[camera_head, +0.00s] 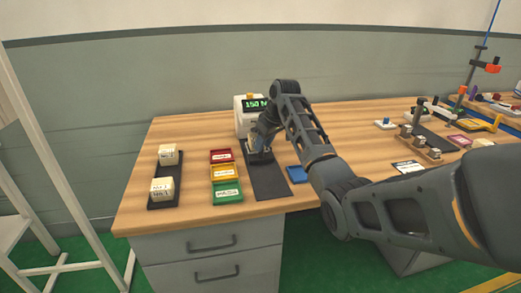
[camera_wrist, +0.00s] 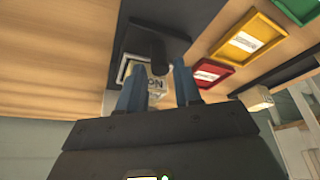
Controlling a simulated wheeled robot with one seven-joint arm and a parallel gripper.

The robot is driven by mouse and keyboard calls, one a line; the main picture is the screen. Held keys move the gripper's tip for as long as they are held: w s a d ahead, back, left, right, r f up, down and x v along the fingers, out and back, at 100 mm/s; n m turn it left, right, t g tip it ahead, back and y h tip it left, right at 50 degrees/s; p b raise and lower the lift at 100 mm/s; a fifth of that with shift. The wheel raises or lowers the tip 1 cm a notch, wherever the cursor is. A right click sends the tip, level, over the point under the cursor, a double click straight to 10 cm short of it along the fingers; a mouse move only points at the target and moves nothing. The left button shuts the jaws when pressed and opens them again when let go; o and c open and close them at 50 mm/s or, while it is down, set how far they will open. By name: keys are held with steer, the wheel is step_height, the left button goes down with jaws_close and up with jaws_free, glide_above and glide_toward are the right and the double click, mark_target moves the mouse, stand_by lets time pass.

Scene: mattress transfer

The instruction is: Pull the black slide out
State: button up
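The black slide (camera_head: 267,183) is a dark flat strip lying on the table, running forward from the white device with a green display (camera_head: 252,104). It also shows in the wrist view (camera_wrist: 197,14), with a dark upright post (camera_wrist: 155,40) on it. My gripper (camera_head: 258,146) is over the slide's far part, close to the device. In the wrist view my gripper (camera_wrist: 159,66) has its two blue-grey fingers apart, with the post near their tips. A pale lettered block (camera_wrist: 155,87) shows between the fingers. I cannot tell whether either finger touches the post.
Red (camera_head: 221,156), yellow (camera_head: 226,172) and green (camera_head: 227,193) trays stand left of the slide. A black strip with pale blocks (camera_head: 163,189) lies farther left. A blue tray (camera_head: 297,174) is to the right. Bare table lies around the slide's front end.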

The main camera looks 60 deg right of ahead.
steer(key=shift+x, duration=1.6)
jaws_close()
